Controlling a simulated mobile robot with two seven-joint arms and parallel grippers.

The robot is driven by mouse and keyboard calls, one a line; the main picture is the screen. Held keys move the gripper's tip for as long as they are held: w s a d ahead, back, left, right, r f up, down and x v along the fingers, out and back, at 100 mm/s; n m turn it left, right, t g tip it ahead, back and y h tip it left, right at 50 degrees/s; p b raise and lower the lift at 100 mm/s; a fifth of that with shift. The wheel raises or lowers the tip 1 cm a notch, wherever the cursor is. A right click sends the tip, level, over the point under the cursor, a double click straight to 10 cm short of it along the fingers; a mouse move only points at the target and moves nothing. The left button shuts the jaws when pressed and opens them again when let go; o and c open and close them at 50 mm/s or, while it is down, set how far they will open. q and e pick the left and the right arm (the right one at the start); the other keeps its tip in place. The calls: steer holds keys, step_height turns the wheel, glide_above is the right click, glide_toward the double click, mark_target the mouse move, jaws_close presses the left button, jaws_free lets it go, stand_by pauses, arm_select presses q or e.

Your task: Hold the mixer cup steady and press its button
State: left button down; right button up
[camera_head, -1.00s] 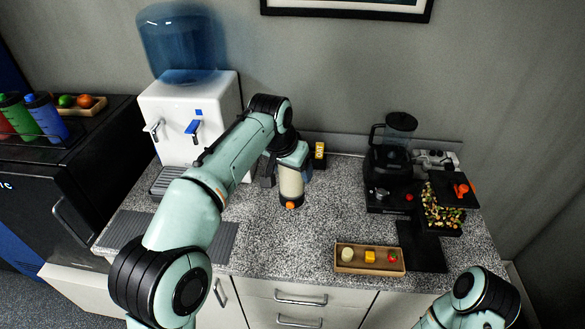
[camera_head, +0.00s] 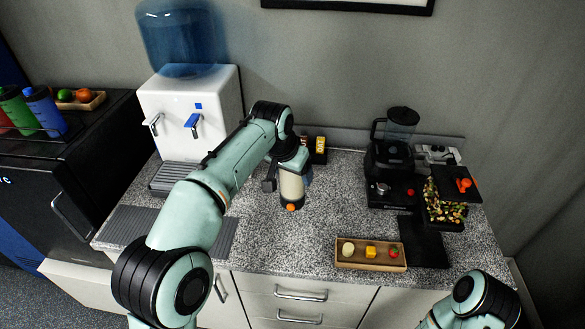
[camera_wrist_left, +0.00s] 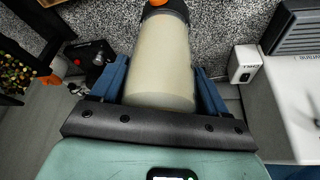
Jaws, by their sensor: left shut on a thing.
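The mixer cup (camera_head: 291,188) is a cream cylinder with a dark collar and an orange button (camera_head: 291,207) at its near end. My left gripper (camera_head: 281,175) is shut on the cup. In the left wrist view the cup (camera_wrist_left: 160,62) sits between the two blue fingers of my left gripper (camera_wrist_left: 163,88), with the orange button (camera_wrist_left: 158,2) at the top edge. I cannot tell whether the cup touches the counter. My right arm shows at the lower right of the head view, but its gripper is out of the picture.
The speckled counter (camera_head: 290,240) is clear in front of the cup. A water dispenser (camera_head: 190,120) stands left, a small yellow-labelled box (camera_head: 320,149) behind. A black blender (camera_head: 392,155), a tray of mixed pieces (camera_head: 444,205) and a wooden tray (camera_head: 370,265) are right.

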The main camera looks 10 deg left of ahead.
mark_target(293, 194)
arm_select(q)
steer(key=shift+f+b, duration=1.5)
steer(key=shift+f, duration=2.45)
step_height(293, 194, down, 9)
steer(key=b, duration=0.4)
steer(key=shift+r, duration=0.15)
arm_select(e)
steer(key=s+f, duration=0.6)
steer(key=f, duration=0.3)
steer(key=shift+s+g, duration=0.25)
steer(key=shift+g, duration=0.15)
steer(key=shift+c, duration=0.3)
jaws_close()
